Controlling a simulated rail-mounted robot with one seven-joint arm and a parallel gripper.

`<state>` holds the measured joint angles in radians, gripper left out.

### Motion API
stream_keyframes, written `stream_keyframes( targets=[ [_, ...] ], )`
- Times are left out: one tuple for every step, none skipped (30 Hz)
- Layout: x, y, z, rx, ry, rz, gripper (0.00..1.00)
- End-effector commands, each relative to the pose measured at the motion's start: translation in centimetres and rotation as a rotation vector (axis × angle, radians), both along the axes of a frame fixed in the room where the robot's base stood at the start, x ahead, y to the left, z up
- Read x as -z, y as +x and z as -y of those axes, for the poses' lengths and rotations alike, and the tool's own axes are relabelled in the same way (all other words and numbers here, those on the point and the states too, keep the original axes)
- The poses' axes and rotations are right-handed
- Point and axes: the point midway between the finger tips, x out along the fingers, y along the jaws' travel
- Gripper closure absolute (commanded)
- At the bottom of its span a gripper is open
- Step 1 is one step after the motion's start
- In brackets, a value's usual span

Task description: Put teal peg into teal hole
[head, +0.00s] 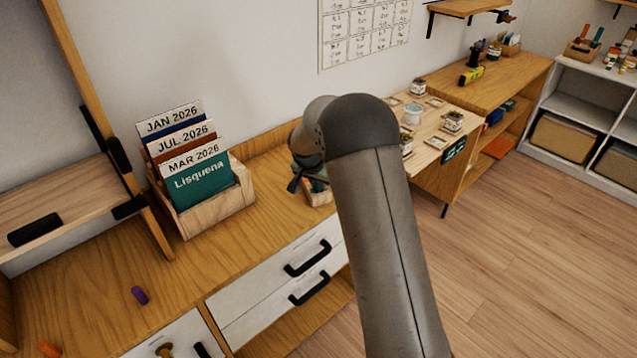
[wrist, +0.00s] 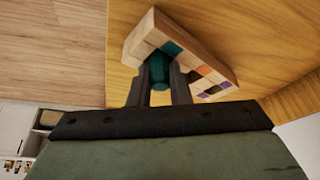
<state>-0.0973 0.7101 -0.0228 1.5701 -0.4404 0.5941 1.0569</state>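The teal peg (wrist: 158,70) is between the two fingers of my gripper (wrist: 160,82) in the wrist view, and the fingers are shut on it. A light wooden block (wrist: 146,33) lies just beyond the fingertips, with a teal patch (wrist: 172,48) and orange and purple patches on it. The peg's far end overlaps the block in the picture; I cannot tell whether it touches or enters a hole. In the head view my gripper (head: 308,181) is low over the wooden desk, partly hidden by my arm, beside the partly covered block (head: 319,197).
A purple peg (head: 139,295) and an orange peg (head: 48,349) lie on the desk at left. A wooden holder (head: 212,216) with calendar folders stands left of my gripper. An upright wooden frame (head: 112,130) stands at far left. Bare desk lies between.

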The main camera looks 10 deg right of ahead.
Motion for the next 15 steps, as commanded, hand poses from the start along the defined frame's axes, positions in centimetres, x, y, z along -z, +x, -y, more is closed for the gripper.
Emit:
stream_keyframes(
  targets=[
    [1.3, -0.6, 0.0, 0.002, 0.002, -0.023, 0.65],
    [1.3, -0.6, 0.0, 0.002, 0.002, -0.023, 0.65],
    [1.1, -0.6, 0.0, 0.002, 0.002, -0.023, 0.65],
    [0.9, -0.6, 0.0, 0.003, 0.002, -0.023, 0.64],
    [0.6, -0.6, 0.0, 0.003, 0.002, -0.023, 0.64],
    [0.2, -0.6, 0.0, 0.003, 0.002, -0.024, 0.64],
    [-0.1, -0.6, 0.0, 0.004, 0.003, -0.024, 0.63],
    [-0.5, -0.6, -0.1, 0.004, 0.003, -0.024, 0.61],
    [-0.8, -0.8, -0.3, 0.003, 0.003, -0.02, 0.61],
    [-1.4, -1.0, -0.5, 0.002, 0.002, -0.019, 0.61],
    [-2.1, -1.2, -0.6, 0.001, 0.001, -0.018, 0.61],
    [-3.1, -1.5, -0.9, 0.001, 0.001, -0.015, 0.61],
    [-3.8, -1.6, -1.0, 0.001, 0.001, -0.014, 0.61],
    [-4.5, -1.8, -1.2, 0.001, 0.002, -0.012, 0.61],
    [-5.5, -2.1, -1.4, 0.001, 0.002, -0.012, 0.61]
  ],
)
